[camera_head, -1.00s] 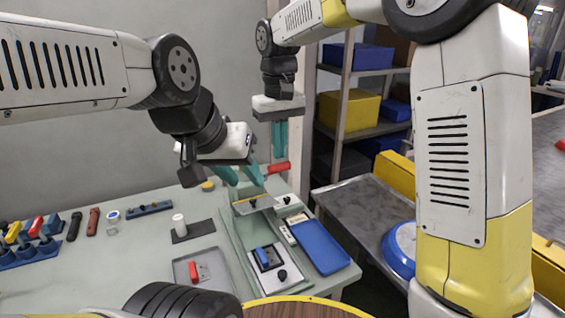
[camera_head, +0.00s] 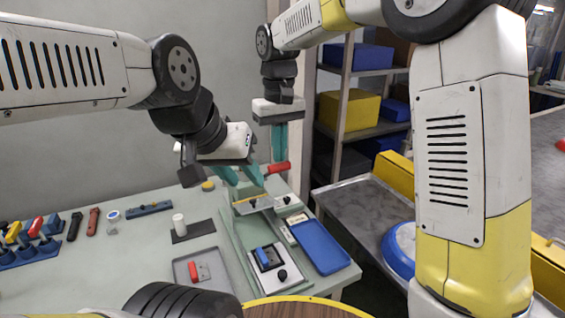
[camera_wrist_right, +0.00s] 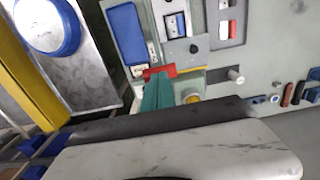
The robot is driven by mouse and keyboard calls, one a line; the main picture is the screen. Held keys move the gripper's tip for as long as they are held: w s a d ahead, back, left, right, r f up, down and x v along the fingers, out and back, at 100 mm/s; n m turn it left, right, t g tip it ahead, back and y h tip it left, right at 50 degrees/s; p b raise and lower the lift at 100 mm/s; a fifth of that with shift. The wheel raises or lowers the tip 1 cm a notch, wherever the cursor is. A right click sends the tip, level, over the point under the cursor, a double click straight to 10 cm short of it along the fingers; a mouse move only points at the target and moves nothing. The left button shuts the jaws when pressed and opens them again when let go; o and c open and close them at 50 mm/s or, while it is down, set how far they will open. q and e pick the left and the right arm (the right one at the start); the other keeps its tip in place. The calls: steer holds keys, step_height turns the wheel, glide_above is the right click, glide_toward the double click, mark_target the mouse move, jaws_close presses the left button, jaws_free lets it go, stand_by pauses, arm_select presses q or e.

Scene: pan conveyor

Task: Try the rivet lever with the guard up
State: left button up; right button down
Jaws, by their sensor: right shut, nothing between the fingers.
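The rivet lever's red handle (camera_head: 278,168) sticks out sideways at the back of the press fixture, and it also shows in the right wrist view (camera_wrist_right: 159,72). My right gripper (camera_head: 280,160) is shut and empty, pointing down with its teal fingertips right at the handle; contact is unclear. In the wrist view its fingers (camera_wrist_right: 157,95) are by the handle. A plate with a yellow edge, apparently the guard (camera_head: 254,204), stands over the fixture. My left gripper (camera_head: 247,184) has its fingers apart just above and behind this plate. Whether they touch it is unclear.
A blue tray (camera_head: 320,248) lies right of the fixture, and a grey tray (camera_head: 206,281) with a red part lies left. A white cylinder (camera_head: 179,225) stands on a dark mat. A yellow knob (camera_head: 208,185) sits at the back. Shelves (camera_head: 340,140) stand behind right.

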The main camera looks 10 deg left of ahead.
steer(key=shift+f, duration=0.65)
stand_by(1.6)
stand_by(0.7)
step_height(320, 180, up, 9)
stand_by(0.9)
